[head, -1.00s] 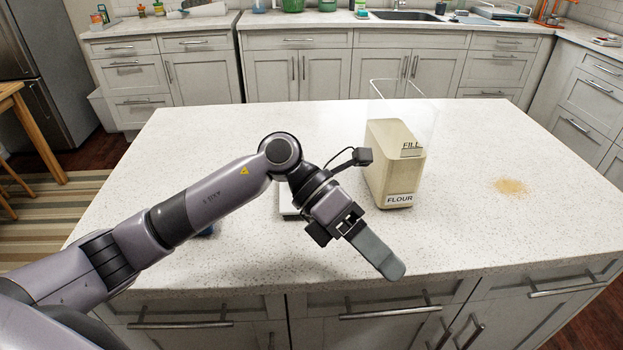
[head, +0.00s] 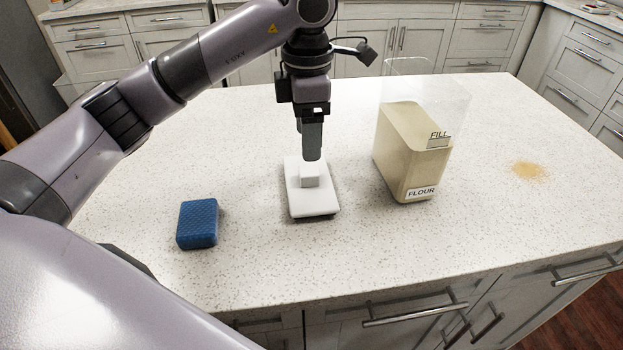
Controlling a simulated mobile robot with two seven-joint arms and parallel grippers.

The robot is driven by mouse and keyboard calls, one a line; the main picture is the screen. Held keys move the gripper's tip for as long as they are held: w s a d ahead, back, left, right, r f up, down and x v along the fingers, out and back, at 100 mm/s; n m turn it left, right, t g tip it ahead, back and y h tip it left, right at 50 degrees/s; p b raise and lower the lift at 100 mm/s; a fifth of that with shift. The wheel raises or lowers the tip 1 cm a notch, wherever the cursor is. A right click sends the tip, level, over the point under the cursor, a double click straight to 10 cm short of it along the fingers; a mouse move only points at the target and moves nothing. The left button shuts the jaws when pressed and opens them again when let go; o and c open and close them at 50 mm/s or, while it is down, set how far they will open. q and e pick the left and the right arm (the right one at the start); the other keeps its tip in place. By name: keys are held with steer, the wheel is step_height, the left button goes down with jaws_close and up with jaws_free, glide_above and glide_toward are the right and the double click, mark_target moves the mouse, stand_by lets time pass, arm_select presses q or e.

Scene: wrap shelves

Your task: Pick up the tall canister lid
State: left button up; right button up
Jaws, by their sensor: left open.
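The tall canister lid (head: 314,206) is a white rectangular slab with a small raised block-shaped handle. It lies flat on the counter, handle up, left of the clear flour canister (head: 410,160), which stands upright, has no lid on it and is labelled FLOUR and FILL. My left gripper (head: 312,157) points straight down at the lid's handle, its fingertips just above or at the handle's far top edge. It is open; one finger hides the other, and I cannot tell whether they touch the handle. My right gripper is not in view.
A blue textured sponge (head: 197,224) lies left of the lid. A patch of tan powder (head: 530,170) lies on the right of the white speckled counter (head: 270,265). The counter in front of the lid is clear.

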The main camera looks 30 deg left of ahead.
mark_target(309, 170)
arm_select(q)
steer(key=shift+s+d+f+p, duration=0.1)
steer(key=shift+f+p, duration=0.25)
steer(key=shift+f, duration=1.4)
steer(key=shift+s+d+f+p, duration=0.1)
steer(key=shift+f+p, duration=0.2)
steer(key=shift+f, duration=1.4)
steer(key=c, duration=1.2)
